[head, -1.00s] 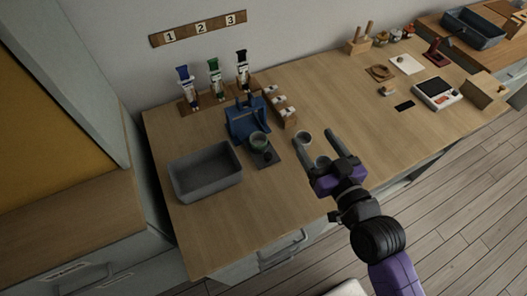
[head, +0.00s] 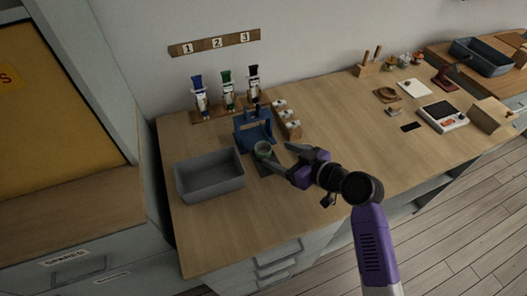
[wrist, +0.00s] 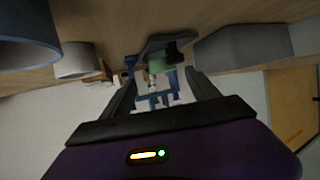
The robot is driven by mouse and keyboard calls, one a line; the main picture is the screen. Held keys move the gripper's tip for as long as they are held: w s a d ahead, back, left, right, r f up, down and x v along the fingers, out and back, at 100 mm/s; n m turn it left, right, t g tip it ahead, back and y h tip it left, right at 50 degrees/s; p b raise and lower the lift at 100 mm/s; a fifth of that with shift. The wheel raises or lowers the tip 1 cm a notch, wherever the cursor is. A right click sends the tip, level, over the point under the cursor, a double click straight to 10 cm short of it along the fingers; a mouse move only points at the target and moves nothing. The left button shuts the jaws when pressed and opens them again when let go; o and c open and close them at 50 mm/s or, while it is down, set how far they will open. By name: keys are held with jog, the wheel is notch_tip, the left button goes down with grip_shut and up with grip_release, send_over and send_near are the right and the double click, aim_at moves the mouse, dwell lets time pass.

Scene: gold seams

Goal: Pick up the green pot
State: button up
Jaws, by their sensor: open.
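The green pot (head: 262,149) stands upright on a small dark pad in front of the blue stand (head: 254,130) on the bench. In the wrist view, which is upside down, the green pot (wrist: 157,66) shows ahead between my fingers. My gripper (head: 281,156) is open and low over the bench, just right of the pot, its fingers pointing toward it. I cannot tell whether the fingers touch the pot. In the wrist view, my gripper (wrist: 159,78) has both fingers spread and nothing clearly held.
A grey bin (head: 210,178) is left of the pot. A pale pot (wrist: 76,62) and a blue-grey pot (wrist: 25,38) show close in the wrist view.

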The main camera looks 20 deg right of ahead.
aim_at(258, 145)
jog(key=x, duration=0.3)
jog(key=p+x, duration=0.1)
jog(key=x, duration=0.1)
jog(key=shift+w+a, duration=0.3)
jog(key=shift+a, duration=0.1)
jog(key=shift+c, duration=0.2)
jog(key=c, duration=1.4)
jog(key=shift+o, duration=0.2)
jog(key=shift+r, duration=0.1)
